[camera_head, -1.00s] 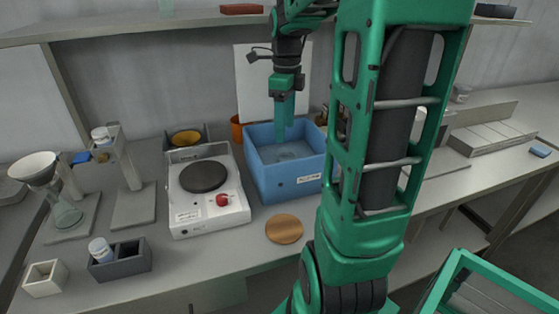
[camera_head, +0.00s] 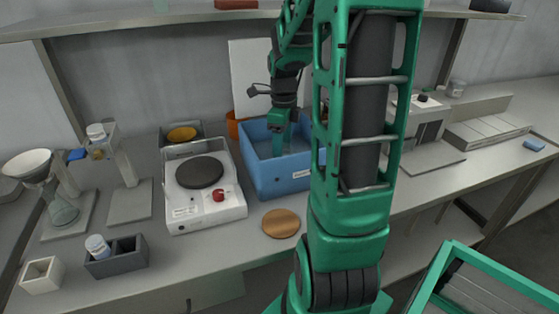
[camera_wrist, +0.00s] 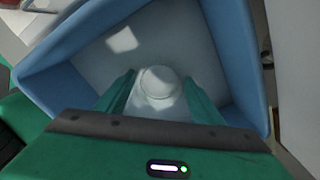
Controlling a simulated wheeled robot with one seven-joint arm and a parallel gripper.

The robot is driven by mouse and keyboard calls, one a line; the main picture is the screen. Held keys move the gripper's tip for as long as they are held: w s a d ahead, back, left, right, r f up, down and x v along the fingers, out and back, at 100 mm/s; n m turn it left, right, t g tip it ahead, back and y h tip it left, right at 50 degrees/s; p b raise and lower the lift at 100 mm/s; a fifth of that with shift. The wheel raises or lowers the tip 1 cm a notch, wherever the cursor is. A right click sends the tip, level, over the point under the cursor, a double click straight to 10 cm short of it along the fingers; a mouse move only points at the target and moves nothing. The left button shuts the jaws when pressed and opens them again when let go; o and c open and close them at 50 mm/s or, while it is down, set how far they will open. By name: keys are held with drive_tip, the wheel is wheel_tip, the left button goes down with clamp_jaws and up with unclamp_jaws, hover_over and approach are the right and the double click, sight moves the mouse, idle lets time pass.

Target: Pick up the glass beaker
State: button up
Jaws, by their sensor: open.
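A round, pale, see-through vessel, which looks like the glass beaker (camera_wrist: 159,82), shows from above in the wrist view. It stands on the floor of a blue tub (camera_wrist: 48,85), which also shows in the head view (camera_head: 287,181). My gripper (camera_wrist: 160,94) is open, with one green finger on each side of the beaker. I cannot tell whether the fingers touch it. In the head view my gripper (camera_head: 278,146) reaches down into the tub. The tub's front wall hides the beaker and the fingertips there.
A white hotplate (camera_head: 205,193) stands left of the tub. A round brown disc (camera_head: 281,223) lies in front of it, and an orange pot (camera_head: 233,126) stands behind. The tub walls surround my fingers. A shelf (camera_head: 150,24) runs above the bench.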

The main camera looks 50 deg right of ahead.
drive_tip(key=c, duration=1.3)
drive_tip(key=shift+r, duration=0.85)
wheel_tip(320, 180, up, 16)
drive_tip(key=r, duration=0.1)
drive_tip(key=s+a, duration=0.2)
drive_tip(key=s, duration=0.3)
drive_tip(key=s+a, duration=0.3)
drive_tip(key=s, duration=0.2)
drive_tip(key=s+a, duration=0.3)
drive_tip(key=s, duration=0.3)
drive_tip(key=shift+s+f, duration=0.1)
drive_tip(key=shift+f, duration=0.25)
